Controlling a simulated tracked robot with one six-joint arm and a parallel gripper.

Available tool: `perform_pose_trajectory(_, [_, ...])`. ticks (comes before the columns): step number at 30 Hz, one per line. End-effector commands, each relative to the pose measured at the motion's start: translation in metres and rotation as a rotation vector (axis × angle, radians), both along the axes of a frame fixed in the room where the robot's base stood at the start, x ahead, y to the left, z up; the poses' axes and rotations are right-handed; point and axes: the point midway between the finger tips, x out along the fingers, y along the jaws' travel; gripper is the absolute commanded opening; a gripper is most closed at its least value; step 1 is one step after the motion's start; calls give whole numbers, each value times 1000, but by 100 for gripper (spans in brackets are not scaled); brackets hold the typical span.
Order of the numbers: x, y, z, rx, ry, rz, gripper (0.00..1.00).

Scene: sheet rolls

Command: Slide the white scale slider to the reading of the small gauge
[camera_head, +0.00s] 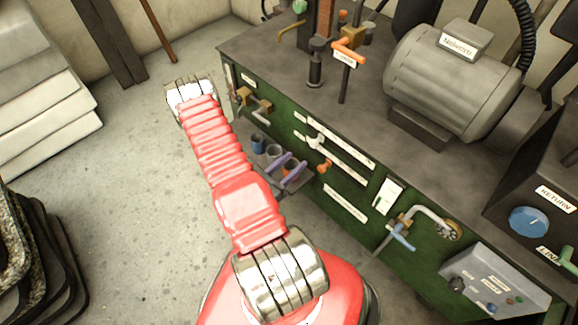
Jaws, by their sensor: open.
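The white slider (316,142) sits on the green front panel of the bench, toward the left part of a long white scale strip (345,154). The marks on the strip are too small to read. I cannot make out the small gauge for certain; a round brass fitting (450,230) sits on the panel farther right, beside a bent grey pipe, and no reading shows. My red arm reaches up and left from the bottom, left of the panel. My gripper is not in view.
An orange knob (324,166) sits just below the white slider. A cup rack (292,178), brass tap (252,101) and blue-handled tap (402,236) stick out from the panel. A grey motor (445,75) stands on the bench top.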

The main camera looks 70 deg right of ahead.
Motion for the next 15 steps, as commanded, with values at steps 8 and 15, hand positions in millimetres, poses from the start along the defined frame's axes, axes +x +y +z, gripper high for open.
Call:
perform_pose_trajectory(8, [5,14,0,0,0,1,45])
perform_pose_trajectory(15, [5,14,0,0,0,1,45])
